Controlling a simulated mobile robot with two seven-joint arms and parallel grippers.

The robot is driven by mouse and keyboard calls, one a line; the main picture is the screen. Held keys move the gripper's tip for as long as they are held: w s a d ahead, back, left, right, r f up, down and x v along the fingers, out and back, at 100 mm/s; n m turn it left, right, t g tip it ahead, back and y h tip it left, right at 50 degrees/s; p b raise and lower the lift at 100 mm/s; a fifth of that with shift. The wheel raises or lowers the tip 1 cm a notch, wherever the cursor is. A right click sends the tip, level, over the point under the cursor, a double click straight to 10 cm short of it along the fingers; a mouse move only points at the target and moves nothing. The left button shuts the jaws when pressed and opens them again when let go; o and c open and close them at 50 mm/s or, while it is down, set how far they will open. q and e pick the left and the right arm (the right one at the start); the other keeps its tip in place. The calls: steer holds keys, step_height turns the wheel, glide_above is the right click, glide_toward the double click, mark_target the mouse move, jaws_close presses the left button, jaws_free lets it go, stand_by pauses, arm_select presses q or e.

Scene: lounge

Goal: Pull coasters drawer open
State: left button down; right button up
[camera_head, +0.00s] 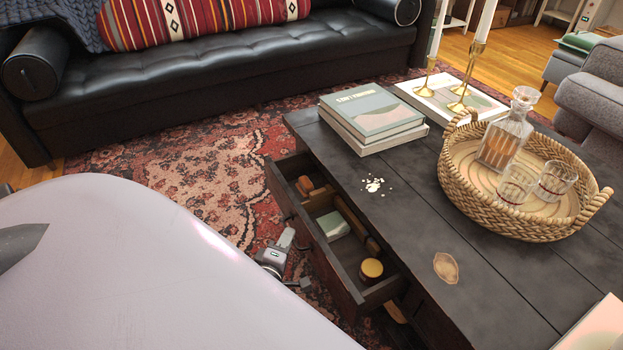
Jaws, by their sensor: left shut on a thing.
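A dark wooden drawer (304,222) stands out from the left side of the black coffee table (415,205). Its inside shows, with a green-and-white item (333,226), a round yellow-topped item (371,269) and brown wooden pieces (306,185). I cannot tell which of these are coasters. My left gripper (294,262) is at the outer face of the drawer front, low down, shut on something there. The held part, probably the drawer's handle, is hidden. My right gripper is not in view.
On the table are stacked books (372,118), brass candlesticks (462,88), a woven tray (452,185) with a decanter (505,135) and glasses, white crumbs and a tan coaster-like piece (446,268). A black sofa (220,65) stands behind. Patterned rug (190,155) lies between.

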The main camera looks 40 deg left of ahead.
arm_select(q)
steer(key=s+a, duration=0.3)
steer(key=s, duration=0.4)
steer(key=shift+s+p, duration=0.3)
steer(key=shift+p, duration=0.05)
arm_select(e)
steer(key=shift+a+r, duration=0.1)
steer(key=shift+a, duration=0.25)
arm_select(q)
steer(key=shift+f, duration=0.1)
steer(key=c, duration=1.2)
jaws_free()
steer(key=shift+o, duration=0.2)
steer(key=shift+s+d, duration=0.1)
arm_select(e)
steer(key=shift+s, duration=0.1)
